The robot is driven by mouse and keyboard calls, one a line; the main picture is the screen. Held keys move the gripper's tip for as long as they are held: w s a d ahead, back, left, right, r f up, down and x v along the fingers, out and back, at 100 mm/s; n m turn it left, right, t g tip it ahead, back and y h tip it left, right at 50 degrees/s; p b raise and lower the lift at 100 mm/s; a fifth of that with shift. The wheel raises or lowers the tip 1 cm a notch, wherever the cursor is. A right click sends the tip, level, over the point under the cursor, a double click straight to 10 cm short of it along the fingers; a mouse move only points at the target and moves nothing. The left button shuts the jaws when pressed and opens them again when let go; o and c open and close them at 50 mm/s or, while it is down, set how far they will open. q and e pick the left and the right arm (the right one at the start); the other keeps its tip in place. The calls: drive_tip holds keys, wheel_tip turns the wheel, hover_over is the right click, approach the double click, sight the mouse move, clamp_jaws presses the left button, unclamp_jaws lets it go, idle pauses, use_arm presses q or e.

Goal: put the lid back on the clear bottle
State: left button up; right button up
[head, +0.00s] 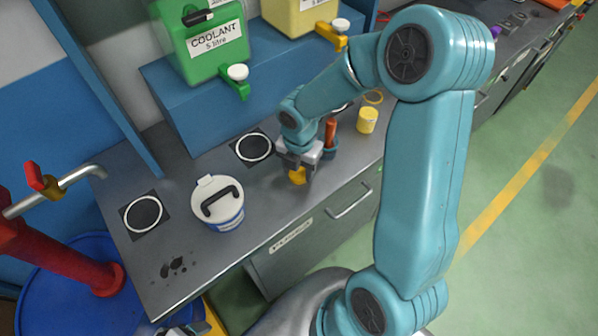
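My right gripper (298,173) is low over the middle of the bench, pointing down. A small yellow piece (297,176) shows between its fingers, which look shut on it. It may be the lid, but the gripper covers most of it. I cannot make out a clear bottle; my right arm hides part of the bench. A white tub (228,221) with a blue label and a black-handled white top stands left of the gripper. A small grey part at the bottom left edge may be my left gripper (188,327); its fingers cannot be made out.
Green coolant (207,50) and yellow (297,17) canisters stand on a blue shelf (170,93). Behind the gripper are an orange-handled thing (330,132) and a yellow jar (367,121). Ringed pads (143,214) mark the bench. A red pipe (60,258) and blue drum (60,305) stand left.

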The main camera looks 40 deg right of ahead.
sight(298, 173)
drive_tip(key=shift+r, duration=0.15)
wheel_tip(298, 173, up, 20)
idle(0.9)
drive_tip(key=shift+a+f, duration=0.1)
drive_tip(key=shift+f, duration=0.15)
